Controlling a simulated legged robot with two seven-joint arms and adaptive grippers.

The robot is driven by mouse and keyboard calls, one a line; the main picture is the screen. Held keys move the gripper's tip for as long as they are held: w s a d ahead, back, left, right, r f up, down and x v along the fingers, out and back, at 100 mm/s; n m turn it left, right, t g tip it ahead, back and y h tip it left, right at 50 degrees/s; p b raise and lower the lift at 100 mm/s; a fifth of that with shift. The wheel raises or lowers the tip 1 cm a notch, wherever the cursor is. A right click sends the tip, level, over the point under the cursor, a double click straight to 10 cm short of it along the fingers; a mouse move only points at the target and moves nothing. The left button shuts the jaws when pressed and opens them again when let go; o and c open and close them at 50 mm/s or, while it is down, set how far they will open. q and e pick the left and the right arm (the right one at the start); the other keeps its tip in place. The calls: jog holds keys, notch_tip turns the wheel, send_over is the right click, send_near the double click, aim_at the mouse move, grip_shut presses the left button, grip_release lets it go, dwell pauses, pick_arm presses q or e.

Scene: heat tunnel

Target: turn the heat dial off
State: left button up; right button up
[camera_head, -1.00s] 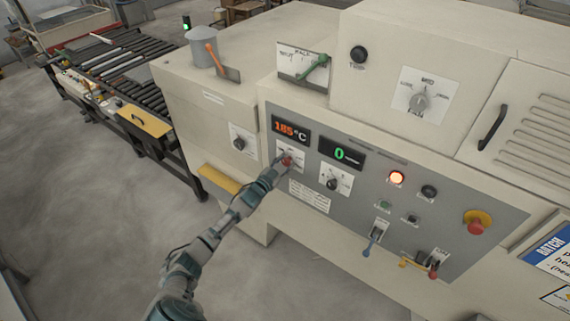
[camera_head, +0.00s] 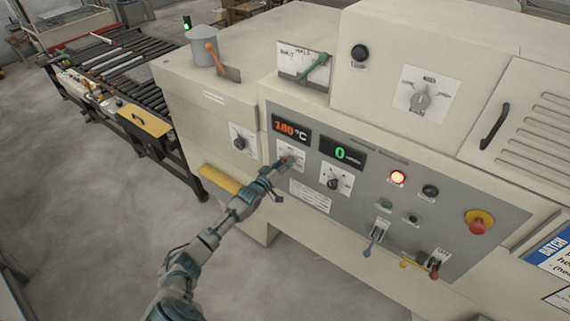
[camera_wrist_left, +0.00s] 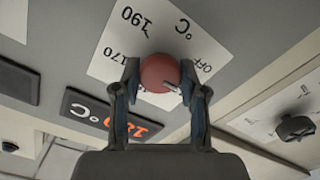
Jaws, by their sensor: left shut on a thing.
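The heat dial is a round red knob (camera_wrist_left: 160,73) on a white scale plate (camera_wrist_left: 118,62) marked 170, 190, °C and OFF in the left wrist view. My left gripper (camera_wrist_left: 158,85) has one finger on each side of the knob and is shut on it. The orange temperature display (camera_head: 291,130) above the dial reads 180 °C. My right gripper is not in view.
A green display (camera_head: 342,152) reading 0 and a black knob (camera_head: 334,183) are right of the dial. A roller conveyor (camera_head: 120,90) stands at the left.

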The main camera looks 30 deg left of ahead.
pick_arm(q)
jog(key=n, duration=0.2)
jog(key=f+n+b, duration=0.1)
jog(key=n, duration=0.2)
jog(key=shift+f, duration=0.1)
jog(key=shift+n, duration=0.3)
dwell(0.4)
jog(key=o, duration=1.1)
jog(key=shift+o, duration=0.2)
jog(key=shift+a+r, duration=0.1)
jog(key=shift+r, duration=0.1)
jog(key=shift+s, duration=0.1)
jog(key=s+a, duration=0.1)
jog(key=s, duration=1)
jog(key=shift+s, duration=0.3)
